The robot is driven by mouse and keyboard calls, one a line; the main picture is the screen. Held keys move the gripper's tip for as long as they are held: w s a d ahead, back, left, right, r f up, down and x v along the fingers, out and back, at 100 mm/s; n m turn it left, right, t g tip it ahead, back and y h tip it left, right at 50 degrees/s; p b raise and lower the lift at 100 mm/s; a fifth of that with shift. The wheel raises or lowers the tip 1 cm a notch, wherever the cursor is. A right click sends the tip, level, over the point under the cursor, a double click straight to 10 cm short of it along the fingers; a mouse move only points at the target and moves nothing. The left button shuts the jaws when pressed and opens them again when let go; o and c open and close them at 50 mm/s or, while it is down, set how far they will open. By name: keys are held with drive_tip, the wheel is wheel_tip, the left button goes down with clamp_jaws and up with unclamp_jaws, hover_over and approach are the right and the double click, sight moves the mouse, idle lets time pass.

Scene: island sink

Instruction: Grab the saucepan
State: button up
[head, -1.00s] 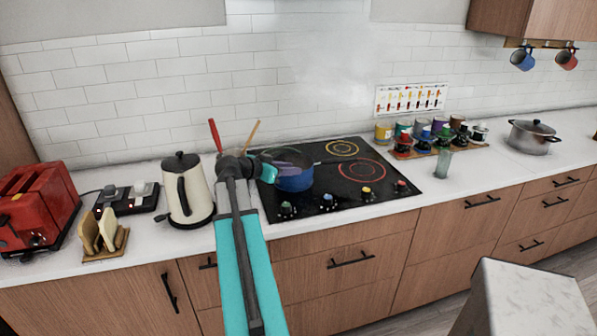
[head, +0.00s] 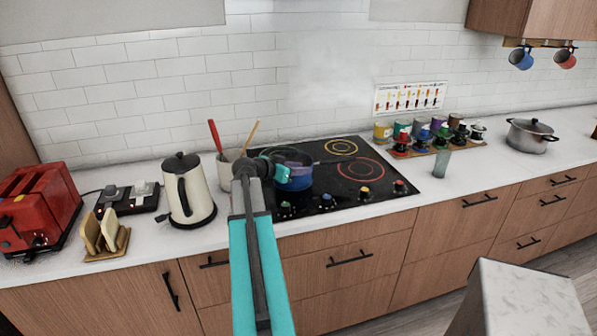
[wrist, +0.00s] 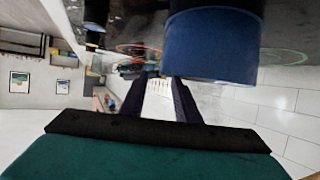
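The blue saucepan (head: 296,182) stands on the left part of the black cooktop. A dark handle seems to extend from it to the right. My gripper (head: 285,160) is at the pan's left upper side in the head view, where its fingers are hard to make out. In the wrist view the saucepan (wrist: 213,48) fills the upper right, close to the fingers. My gripper (wrist: 160,84) shows two dark fingers apart, with nothing seen between them. Whether a finger touches the pan cannot be told. The handle is not clear in the wrist view.
The cooktop (head: 372,196) has knobs along its front. A utensil crock (head: 226,172) and a cream kettle (head: 187,190) stand left of my arm. A glass (head: 442,163), a rack of colored items (head: 440,144) and a silver pot (head: 530,136) are to the right.

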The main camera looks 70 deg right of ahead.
drive_tip(key=p+x, duration=0.1)
drive_tip(key=x, duration=0.1)
drive_tip(key=shift+s+d, duration=0.15)
drive_tip(key=shift+d, duration=0.3)
drive_tip(key=shift+s+d+f+p, duration=0.25)
drive_tip(key=shift+d+f+p, duration=0.1)
drive_tip(key=shift+d, duration=0.1)
drive_tip(key=shift+c, duration=0.4)
clamp_jaws()
idle(0.8)
